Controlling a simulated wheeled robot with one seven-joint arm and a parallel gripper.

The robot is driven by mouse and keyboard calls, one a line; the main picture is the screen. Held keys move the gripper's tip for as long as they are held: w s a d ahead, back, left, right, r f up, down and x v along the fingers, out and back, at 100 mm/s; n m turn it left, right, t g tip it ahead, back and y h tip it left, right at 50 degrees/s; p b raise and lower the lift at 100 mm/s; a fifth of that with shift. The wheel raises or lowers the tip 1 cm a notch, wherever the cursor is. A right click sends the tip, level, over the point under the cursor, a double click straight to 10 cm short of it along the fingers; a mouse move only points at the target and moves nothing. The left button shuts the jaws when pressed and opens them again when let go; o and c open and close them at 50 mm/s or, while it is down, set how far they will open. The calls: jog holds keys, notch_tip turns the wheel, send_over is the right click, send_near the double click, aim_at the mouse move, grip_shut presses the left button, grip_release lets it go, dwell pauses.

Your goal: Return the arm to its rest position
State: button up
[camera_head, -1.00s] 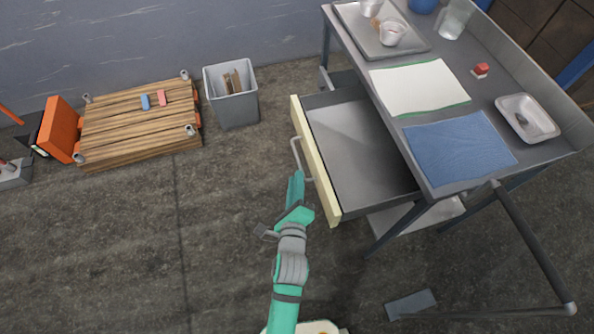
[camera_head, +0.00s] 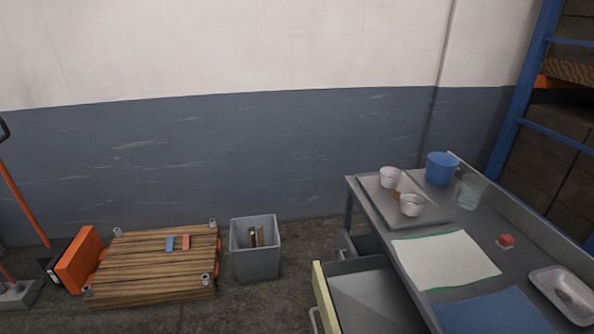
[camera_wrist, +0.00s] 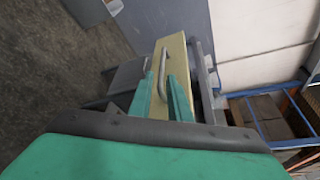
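In the wrist view, my gripper (camera_wrist: 160,84) shows two teal fingers with a gap between them. It looks open, with nothing held. The cream drawer front (camera_wrist: 173,62) and its grey bar handle (camera_wrist: 164,68) lie beyond the fingertips, in line with the gap. I cannot tell the exact distance to the handle. In the head view my arm and gripper are out of frame. The drawer (camera_head: 372,303) stands open under the workbench there, its lower part cut off by the picture's bottom edge.
A grey bin (camera_head: 256,264) and a wooden pallet (camera_head: 150,270) stand left on the floor.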

jog(key=s+a+r+n+y, duration=0.1)
jog(key=s+a+r+n, duration=0.1)
jog(key=s+n, duration=1)
jog(key=s+a+r+n+y, duration=0.1)
jog(key=s+a+n, duration=0.1)
jog(key=s+n, duration=1.1)
jog(key=shift+r+n+y, duration=0.3)
jog(key=shift+r+y, duration=0.1)
jog(key=shift+w, duration=0.1)
